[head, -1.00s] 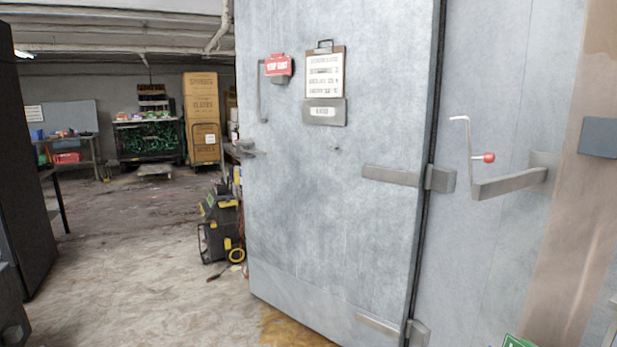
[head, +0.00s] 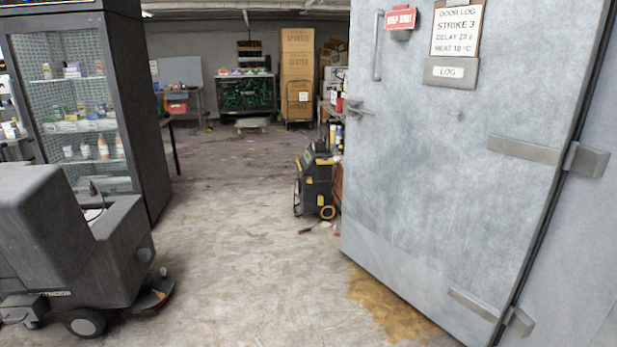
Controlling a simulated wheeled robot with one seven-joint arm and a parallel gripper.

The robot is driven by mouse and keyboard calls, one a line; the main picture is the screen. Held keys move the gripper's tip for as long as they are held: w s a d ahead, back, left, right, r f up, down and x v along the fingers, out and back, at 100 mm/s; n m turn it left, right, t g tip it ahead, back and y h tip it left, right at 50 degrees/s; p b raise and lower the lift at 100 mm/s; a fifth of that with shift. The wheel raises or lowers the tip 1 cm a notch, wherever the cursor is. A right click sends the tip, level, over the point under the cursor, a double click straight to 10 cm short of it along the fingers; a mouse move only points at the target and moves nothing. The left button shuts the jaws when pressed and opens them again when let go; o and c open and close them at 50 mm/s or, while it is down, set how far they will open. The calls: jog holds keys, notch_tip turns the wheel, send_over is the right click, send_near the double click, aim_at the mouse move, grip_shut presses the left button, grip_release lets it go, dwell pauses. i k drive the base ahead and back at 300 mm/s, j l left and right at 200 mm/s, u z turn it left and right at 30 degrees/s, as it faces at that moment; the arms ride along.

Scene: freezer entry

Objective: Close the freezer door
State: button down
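The grey metal freezer door (head: 430,190) fills the right half of the head view and stands swung open, with its hinges (head: 585,160) on its right edge. A vertical pull handle (head: 378,45) is near its upper left. A latch (head: 358,108) sticks out at its left edge. A red sign (head: 400,19), a door log board (head: 458,30) and a log holder (head: 451,72) are on its face. My gripper is not in view. The doorway that the door belongs to cannot be made out.
A grey floor-cleaning machine (head: 75,250) stands at the lower left, before a dark glass-fronted cabinet (head: 95,110). A brown stain (head: 385,305) lies under the door. The floor (head: 240,220) between is clear.

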aim_at(449, 191)
jog(key=i+j, duration=0.1)
jog(key=i, duration=3.6)
jog(key=l+z, duration=0.05)
jog(key=l, duration=0.05)
